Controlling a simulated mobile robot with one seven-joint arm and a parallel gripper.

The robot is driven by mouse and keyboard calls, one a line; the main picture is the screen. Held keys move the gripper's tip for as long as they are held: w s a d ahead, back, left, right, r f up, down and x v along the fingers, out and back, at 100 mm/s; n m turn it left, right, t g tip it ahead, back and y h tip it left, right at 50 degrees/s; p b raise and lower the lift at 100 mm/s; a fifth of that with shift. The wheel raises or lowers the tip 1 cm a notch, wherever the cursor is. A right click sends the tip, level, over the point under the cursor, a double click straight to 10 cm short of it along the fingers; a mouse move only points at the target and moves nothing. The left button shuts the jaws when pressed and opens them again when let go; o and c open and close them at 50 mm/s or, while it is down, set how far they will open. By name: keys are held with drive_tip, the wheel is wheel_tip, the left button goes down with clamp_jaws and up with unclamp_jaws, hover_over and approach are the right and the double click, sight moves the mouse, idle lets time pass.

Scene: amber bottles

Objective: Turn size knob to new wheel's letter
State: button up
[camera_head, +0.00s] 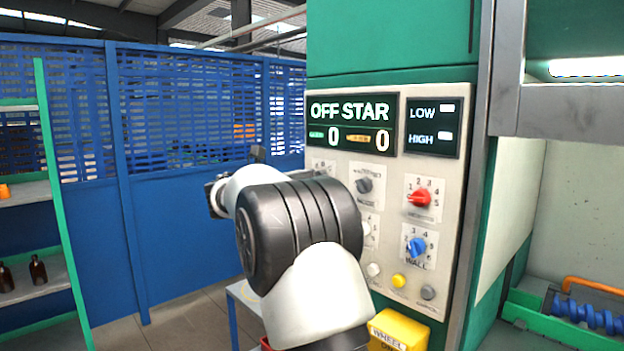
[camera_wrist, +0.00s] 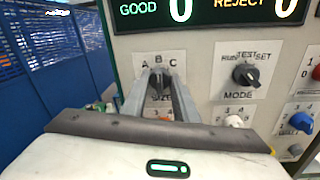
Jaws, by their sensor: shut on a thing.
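The size knob (camera_wrist: 158,80) is a dark knob on the panel in the wrist view, with the letters A, B and C around its top and SIZE below. My gripper (camera_wrist: 159,74) reaches the panel there, its two grey fingers closed on the knob's sides. The fingers cover much of the knob, and I cannot tell exactly which letter it points to. In the head view my arm hides the knob and most of the gripper. The new wheel's letter cannot be read in either view.
The mode knob (camera_wrist: 245,74) is close on the right. Red (camera_head: 419,197) and blue (camera_head: 416,246) knobs and several buttons share the panel. The display (camera_head: 350,123) above shows two zeros. A yellow box (camera_head: 398,331) marked WHEEL is below. A blue fence (camera_head: 180,200) stands left.

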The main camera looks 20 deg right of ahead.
drive_tip(key=shift+f, duration=0.1)
drive_tip(key=shift+f+m+h+b, duration=0.1)
drive_tip(key=shift+m+h+b, duration=0.3)
drive_tip(key=shift+m+b, duration=3.85)
drive_tip(key=shift+m, duration=0.45)
drive_tip(key=o, duration=1.1)
drive_tip(key=shift+c, duration=0.2)
drive_tip(key=shift+s+a, duration=0.1)
